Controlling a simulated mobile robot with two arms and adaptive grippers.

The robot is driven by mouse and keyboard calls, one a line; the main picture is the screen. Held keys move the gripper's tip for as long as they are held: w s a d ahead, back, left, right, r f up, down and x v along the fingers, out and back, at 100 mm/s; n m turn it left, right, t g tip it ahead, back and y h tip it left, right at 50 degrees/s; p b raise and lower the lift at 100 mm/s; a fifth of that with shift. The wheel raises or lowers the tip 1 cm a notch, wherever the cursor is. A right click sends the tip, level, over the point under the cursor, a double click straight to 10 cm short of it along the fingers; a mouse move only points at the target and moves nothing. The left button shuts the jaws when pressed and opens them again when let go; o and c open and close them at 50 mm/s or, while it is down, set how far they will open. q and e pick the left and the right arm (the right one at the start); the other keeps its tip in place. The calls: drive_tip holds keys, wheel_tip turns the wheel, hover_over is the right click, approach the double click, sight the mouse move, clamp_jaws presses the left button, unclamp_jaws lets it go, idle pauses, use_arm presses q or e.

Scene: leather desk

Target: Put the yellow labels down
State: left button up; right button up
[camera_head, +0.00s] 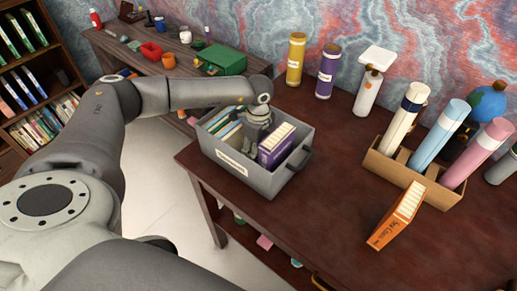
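No labels I can clearly make out as yellow are in view. My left gripper (256,136) points down into the grey bin (258,181) on the dark red desk. It is beside a purple box (272,157) with pale contents that stands inside the bin. Its fingertips are hidden in the bin, so I cannot see whether it holds anything. Several thin coloured items (224,124) stand in the left part of the bin. An orange box (396,217) with pale contents stands on the open desk at the right. My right gripper is not in view.
A yellow tube (296,62) and a purple tube (327,75) stand at the back. The desk front is clear. A side table (118,48) and bookshelf (50,18) are left.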

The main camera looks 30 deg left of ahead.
use_arm(q)
drive_tip(key=o, duration=0.9)
drive_tip(key=shift+f, duration=0.1)
drive_tip(key=shift+o, duration=0.7)
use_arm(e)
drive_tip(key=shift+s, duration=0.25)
use_arm(q)
drive_tip(key=shift+r, duration=0.2)
wheel_tip(320, 180, up, 12)
drive_tip(key=b, duration=0.1)
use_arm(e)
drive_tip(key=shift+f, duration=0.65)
